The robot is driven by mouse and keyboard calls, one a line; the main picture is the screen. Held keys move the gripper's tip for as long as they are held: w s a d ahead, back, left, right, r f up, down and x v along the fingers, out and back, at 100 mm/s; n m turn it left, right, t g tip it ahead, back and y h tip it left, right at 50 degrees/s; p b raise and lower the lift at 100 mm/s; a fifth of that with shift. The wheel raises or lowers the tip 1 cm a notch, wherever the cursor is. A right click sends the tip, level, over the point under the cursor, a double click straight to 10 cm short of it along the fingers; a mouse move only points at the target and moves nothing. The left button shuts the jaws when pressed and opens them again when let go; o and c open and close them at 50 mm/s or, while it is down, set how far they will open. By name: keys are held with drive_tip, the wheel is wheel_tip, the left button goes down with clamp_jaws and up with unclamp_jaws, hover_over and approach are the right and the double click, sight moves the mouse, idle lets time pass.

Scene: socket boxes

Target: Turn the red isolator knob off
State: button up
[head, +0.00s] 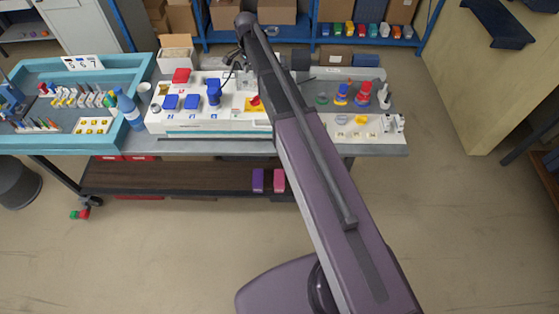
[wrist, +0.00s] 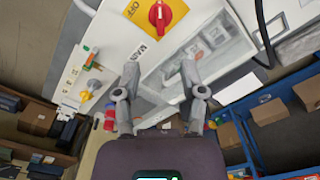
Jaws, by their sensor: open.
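The red isolator knob (wrist: 159,14) sits on a yellow plate (wrist: 178,12) on a white panel at the top of the wrist view. Its raised grip points roughly up and down in that picture, and its top edge is close to the frame's edge. The word OFF is printed left of the knob, and MAIN below it. In the head view the knob (head: 255,101) is small, on the white socket box (head: 215,125), just left of my arm. My gripper (wrist: 160,76) is open and empty, its two fingers apart and short of the knob in the wrist view. My arm partly covers the box in the head view.
Blue sockets (head: 171,102) and a blue plug (head: 213,92) stand left of the knob. Right of my arm are coloured plugs (head: 363,94) on a grey board. A blue tray (head: 140,75) and a bottle (head: 128,108) stand at the left of the bench. Shelves with boxes stand behind.

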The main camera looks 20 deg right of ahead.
drive_tip(key=s+f+n+b, duration=0.6)
drive_tip(key=s+f+b, duration=0.3)
drive_tip(key=s, duration=0.6)
drive_tip(key=s+d+f+n+b, duration=0.1)
drive_tip(key=s+f+n+b, duration=0.5)
drive_tip(key=s, duration=0.9)
drive_tip(key=shift+f+b, duration=1.4)
drive_tip(key=shift+f, duration=0.1)
drive_tip(key=shift+s+d, duration=0.1)
drive_tip(key=shift+s, duration=0.05)
